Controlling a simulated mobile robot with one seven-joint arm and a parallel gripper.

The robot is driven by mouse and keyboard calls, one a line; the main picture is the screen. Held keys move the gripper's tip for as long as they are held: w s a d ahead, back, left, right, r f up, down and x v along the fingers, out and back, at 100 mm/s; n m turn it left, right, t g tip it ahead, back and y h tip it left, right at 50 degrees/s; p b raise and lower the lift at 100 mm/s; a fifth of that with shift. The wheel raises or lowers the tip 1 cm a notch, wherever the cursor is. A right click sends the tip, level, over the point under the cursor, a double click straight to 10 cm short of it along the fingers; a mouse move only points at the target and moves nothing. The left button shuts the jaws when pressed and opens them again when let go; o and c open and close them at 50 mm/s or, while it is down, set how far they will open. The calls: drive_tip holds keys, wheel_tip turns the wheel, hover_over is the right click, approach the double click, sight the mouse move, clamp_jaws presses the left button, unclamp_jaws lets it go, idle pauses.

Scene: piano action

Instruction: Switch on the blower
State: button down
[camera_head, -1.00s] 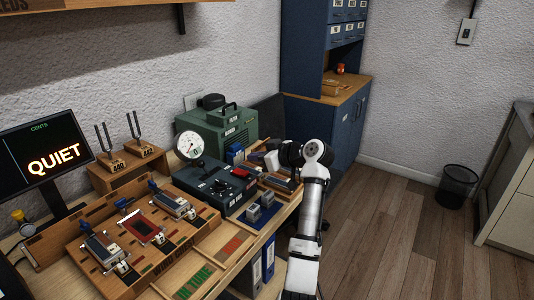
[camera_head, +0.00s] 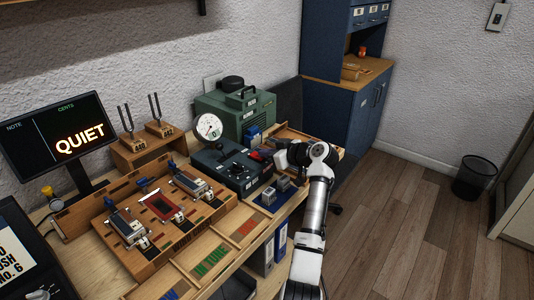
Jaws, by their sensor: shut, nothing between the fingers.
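A green machine with a top handle (camera_head: 236,108), possibly the blower, stands at the back of the bench against the wall. In front of it is a dark control box (camera_head: 218,165) with a round white gauge (camera_head: 208,127), a black knob and a red part (camera_head: 261,155) at its right end. My gripper (camera_head: 277,157) is shut and empty at the right end of the control box, close beside the red part. I cannot tell whether they touch. The fingertips are small and partly hidden by my wrist.
A wind chest (camera_head: 120,250) with several reed parts fills the bench's left. A screen reading QUIET (camera_head: 55,130) and two tuning forks (camera_head: 140,125) stand behind it. Small grey blocks on a blue mat (camera_head: 268,205) sit just before my gripper.

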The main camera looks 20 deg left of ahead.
drive_tip(key=shift+d+f+b, duration=0.1)
drive_tip(key=shift+f+b, duration=0.55)
drive_tip(key=shift+f, duration=0.05)
drive_tip(key=shift+r+p, duration=0.35)
drive_tip(key=shift+p, duration=0.1)
drive_tip(key=shift+r, duration=0.1)
drive_tip(key=shift+r, duration=0.75)
